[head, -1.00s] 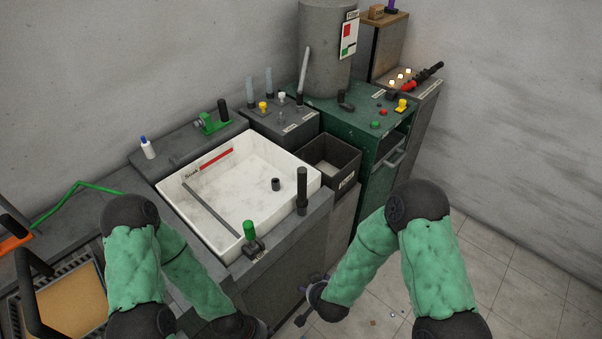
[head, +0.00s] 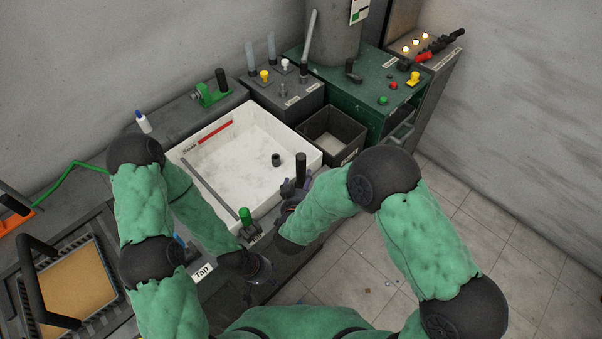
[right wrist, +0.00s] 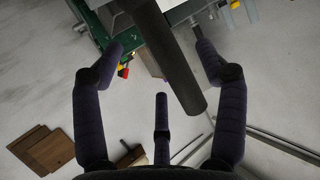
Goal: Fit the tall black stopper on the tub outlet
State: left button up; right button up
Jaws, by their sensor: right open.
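The tall black stopper (head: 301,168) stands upright on the ledge at the tub's front right corner. The white tub (head: 225,165) has a short dark upright tube (head: 277,160) on its floor, which looks like the outlet. My right gripper (head: 291,194) is beside the stopper, partly hidden by its own arm. In the right wrist view the gripper (right wrist: 160,72) is open, and a dark cylinder (right wrist: 172,60), apparently the stopper, shows between its spread fingers, not gripped. My left gripper (head: 260,280) hangs low in front of the counter; its finger opening is unclear.
A green-handled fitting (head: 247,217) stands on the front ledge left of the stopper. A dark open bin (head: 333,137) is right of the tub, and a green cabinet (head: 365,85) is behind it. A thin grey bar (head: 208,187) crosses the tub's left side. The tub's middle is clear.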

aim_at(303, 176)
jog(key=shift+r+b+x, duration=0.2)
jog(key=shift+b+x, duration=0.35)
jog(key=shift+x, duration=2.2)
jog(key=shift+d, duration=0.15)
jog(key=c, duration=1.3)
